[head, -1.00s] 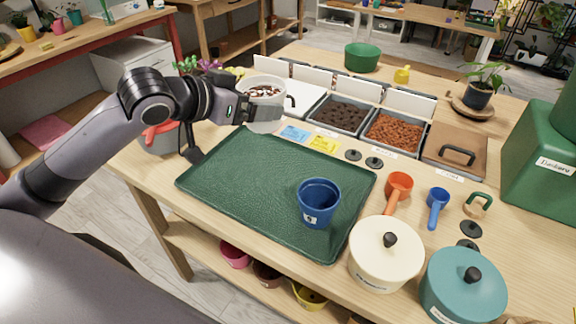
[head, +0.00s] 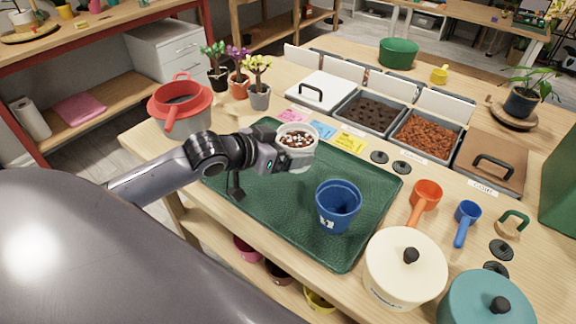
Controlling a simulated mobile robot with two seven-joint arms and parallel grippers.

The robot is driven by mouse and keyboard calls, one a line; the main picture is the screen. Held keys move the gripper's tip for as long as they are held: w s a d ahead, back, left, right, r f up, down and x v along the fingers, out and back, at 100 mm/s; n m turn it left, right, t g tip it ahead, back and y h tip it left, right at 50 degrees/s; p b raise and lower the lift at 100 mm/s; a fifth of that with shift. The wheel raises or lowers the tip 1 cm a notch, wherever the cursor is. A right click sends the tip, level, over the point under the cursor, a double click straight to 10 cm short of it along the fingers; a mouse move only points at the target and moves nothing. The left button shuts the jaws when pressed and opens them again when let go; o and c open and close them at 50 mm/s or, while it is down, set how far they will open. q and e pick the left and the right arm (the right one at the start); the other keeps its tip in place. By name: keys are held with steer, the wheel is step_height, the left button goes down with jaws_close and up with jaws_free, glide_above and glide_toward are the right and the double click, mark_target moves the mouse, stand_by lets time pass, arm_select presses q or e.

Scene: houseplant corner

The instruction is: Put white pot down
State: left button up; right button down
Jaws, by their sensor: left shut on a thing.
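The white pot (head: 299,153) has brown and white bits inside and is upright. My left gripper (head: 284,154) is shut on its left side. The pot is over the back part of the green tray (head: 250,197); I cannot tell whether its base touches the tray. A blue pot (head: 338,205) stands on the tray to the right and nearer. My right gripper is not in view.
A cream lidded pot (head: 404,268) and a teal one (head: 484,300) stand front right. Orange (head: 425,195) and blue (head: 467,217) scoops lie beside the tray. Bins (head: 372,113) stand behind, small plants (head: 258,95) back left. The tray's left part is clear.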

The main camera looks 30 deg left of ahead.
arm_select(q)
steer(key=shift+f, duration=2.55)
steer(key=shift+f, duration=0.2)
steer(key=o, duration=0.9)
steer(key=shift+r, duration=0.1)
steer(key=shift+s+r, duration=0.1)
steer(key=shift+p+v, duration=0.3)
steer(key=shift+v, duration=5.6)
